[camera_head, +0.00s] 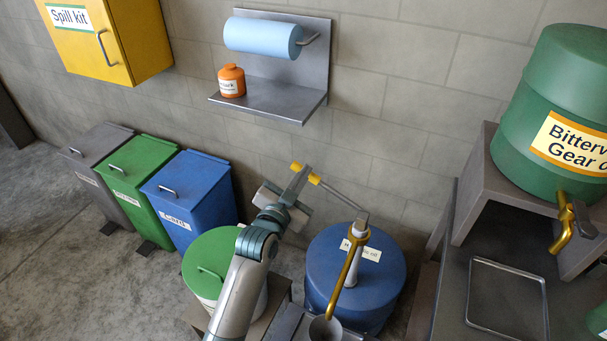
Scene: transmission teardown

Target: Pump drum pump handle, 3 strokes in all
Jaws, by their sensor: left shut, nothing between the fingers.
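The blue drum (325,262) stands at lower centre with a pump on top. The pump has a post (352,268), a brass spout pipe (345,285) and a thin grey handle (343,197) that slants up to the left. The handle ends in a yellow grip (315,179). My left gripper (299,178) is shut and empty, with its fingers across the yellow grip, so the grip shows on both sides of them. I cannot tell whether they touch. My right gripper is not in view.
A funnel (325,328) sits under the spout. A green-lidded bin (207,262) stands left of the drum, partly behind my left arm. A wall shelf (285,103) with a paper roll (262,38) and orange bottle (231,80) hangs above. A bench (455,290) is at right.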

